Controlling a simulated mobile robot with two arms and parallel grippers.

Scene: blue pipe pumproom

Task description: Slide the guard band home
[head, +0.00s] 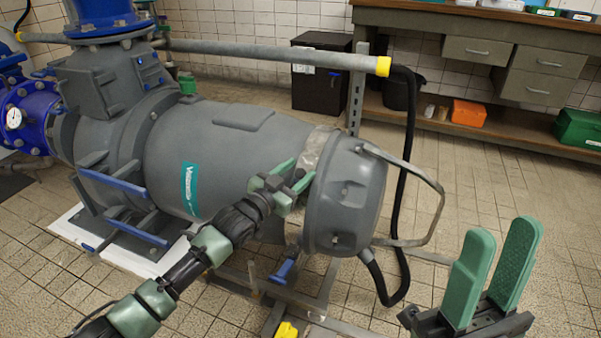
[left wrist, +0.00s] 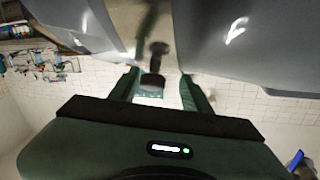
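The guard band (head: 315,150) is a pale metal strip around the grey motor housing near its right end; its lower part shows below my left gripper. In the left wrist view the band (left wrist: 126,22) runs between two grey housing surfaces. A dark knob-like handle (left wrist: 155,62) stands out from the band. My left gripper (head: 290,180) is at the band, and its green fingers are apart on both sides of the handle, with gaps visible in the left wrist view (left wrist: 160,82). My right gripper (head: 497,255) is open and empty at the lower right, away from the motor.
A grey pipe with a yellow end (head: 383,66) runs above the motor. A bent metal rail (head: 437,195) and a black hose (head: 408,130) stand right of the housing. A workbench (head: 480,30) is at the back. Tiled floor is clear on the right.

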